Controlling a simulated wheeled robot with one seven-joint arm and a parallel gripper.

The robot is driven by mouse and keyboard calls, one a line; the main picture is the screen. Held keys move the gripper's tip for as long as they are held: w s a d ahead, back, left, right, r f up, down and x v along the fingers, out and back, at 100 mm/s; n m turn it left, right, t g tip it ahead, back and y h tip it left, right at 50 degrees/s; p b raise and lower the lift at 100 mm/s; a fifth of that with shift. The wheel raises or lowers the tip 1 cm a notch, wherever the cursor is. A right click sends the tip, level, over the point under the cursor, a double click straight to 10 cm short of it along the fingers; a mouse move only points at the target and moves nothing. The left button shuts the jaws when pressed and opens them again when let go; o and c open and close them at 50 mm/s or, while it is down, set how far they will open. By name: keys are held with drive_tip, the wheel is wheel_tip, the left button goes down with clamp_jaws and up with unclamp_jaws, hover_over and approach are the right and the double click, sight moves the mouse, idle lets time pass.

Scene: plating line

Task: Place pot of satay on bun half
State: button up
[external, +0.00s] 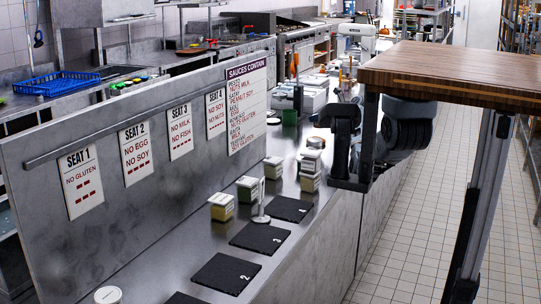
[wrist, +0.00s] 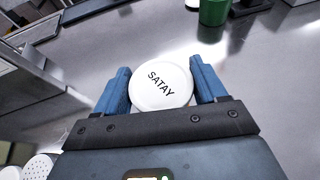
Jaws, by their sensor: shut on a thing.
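In the wrist view, my gripper (wrist: 159,70) has its blue fingers on either side of a pot of satay (wrist: 162,88). The pot has a round white lid with SATAY in black letters, and the fingers are shut on it. The lid hides the pot's body. In the external view, my dark arm (external: 405,125) reaches over the right side of the steel counter, partly behind a wooden tabletop. I cannot make out the fingertips there. I cannot pick out a bun half in either view.
Several dark numbered mats (external: 227,273) lie along the counter (external: 150,262). A board with seat cards (external: 80,182) and a sauce list (external: 247,103) runs along the left. A green container (wrist: 213,12) stands beyond my gripper.

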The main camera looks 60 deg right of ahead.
sight(317, 126)
drive_tip(key=shift+w+a+f, duration=0.2)
drive_tip(key=shift+w+f, duration=0.2)
drive_tip(key=shift+w, duration=0.2)
drive_tip(key=shift+f, duration=1.95)
drive_tip(key=shift+f, duration=0.15)
drive_tip(key=o, duration=1.1)
drive_tip(key=v, duration=1.2)
drive_tip(key=shift+a+r, duration=0.1)
drive_tip(key=shift+r, duration=0.15)
